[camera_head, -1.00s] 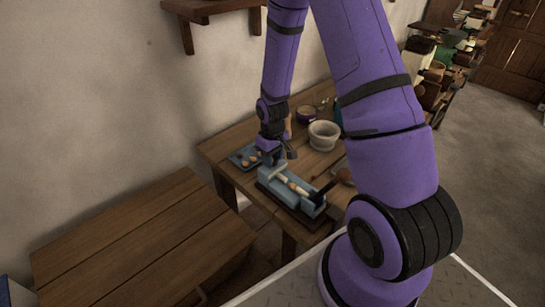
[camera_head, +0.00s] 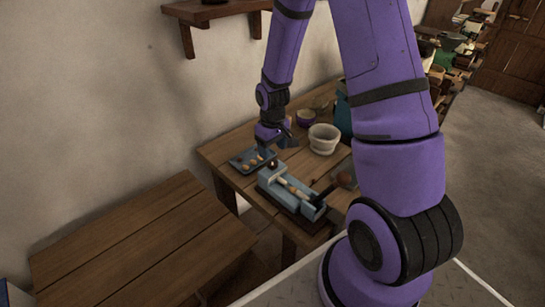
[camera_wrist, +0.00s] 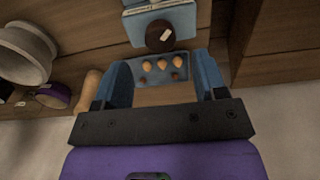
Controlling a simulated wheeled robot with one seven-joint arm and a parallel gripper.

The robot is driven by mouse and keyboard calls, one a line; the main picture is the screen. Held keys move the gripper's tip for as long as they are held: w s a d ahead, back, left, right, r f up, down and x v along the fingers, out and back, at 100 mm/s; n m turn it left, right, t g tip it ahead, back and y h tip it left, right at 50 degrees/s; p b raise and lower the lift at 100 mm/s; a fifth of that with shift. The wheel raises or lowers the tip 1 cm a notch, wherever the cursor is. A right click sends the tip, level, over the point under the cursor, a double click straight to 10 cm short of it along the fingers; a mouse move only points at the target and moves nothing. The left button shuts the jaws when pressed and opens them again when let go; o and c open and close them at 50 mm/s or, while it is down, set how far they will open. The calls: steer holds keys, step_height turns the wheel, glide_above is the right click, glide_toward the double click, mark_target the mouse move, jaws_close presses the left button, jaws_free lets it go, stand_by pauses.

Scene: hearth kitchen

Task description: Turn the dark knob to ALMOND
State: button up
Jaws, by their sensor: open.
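The dark knob (camera_wrist: 160,36) is round and brown and sits on the near end of the pale blue nutcracker-like block (camera_wrist: 142,22). A white mark on it slants toward the upper right in the wrist view. The block (camera_head: 283,185) also shows on the table in the head view. A small blue tray (camera_wrist: 150,61) with several nuts lies beside the knob. My gripper (camera_wrist: 163,62) is open and empty, its blue fingers over the tray side, apart from the knob. In the head view my gripper (camera_head: 277,142) hangs above the tray. No ALMOND lettering is readable.
A pale mortar (camera_head: 323,139) and a purple bowl (camera_head: 306,117) stand behind the block. A lower wooden bench (camera_head: 135,245) stands at left, mostly clear.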

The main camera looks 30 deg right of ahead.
steer(key=shift+r, duration=2.8)
step_height(320, 180, up, 11)
steer(key=t, duration=0.1)
glide_above(272, 161)
steer(key=s+a, duration=0.2)
steer(key=s, duration=0.1)
steer(key=s+a+r+m+t, duration=0.1)
steer(key=s+a+r+t, duration=0.1)
steer(key=s+r, duration=0.5)
steer(key=s+a+r+m+t, duration=0.1)
steer(key=s+a+r+t, duration=0.1)
steer(key=s+r, duration=0.8)
steer(key=s, duration=0.4)
steer(key=shift+a+r, duration=0.3)
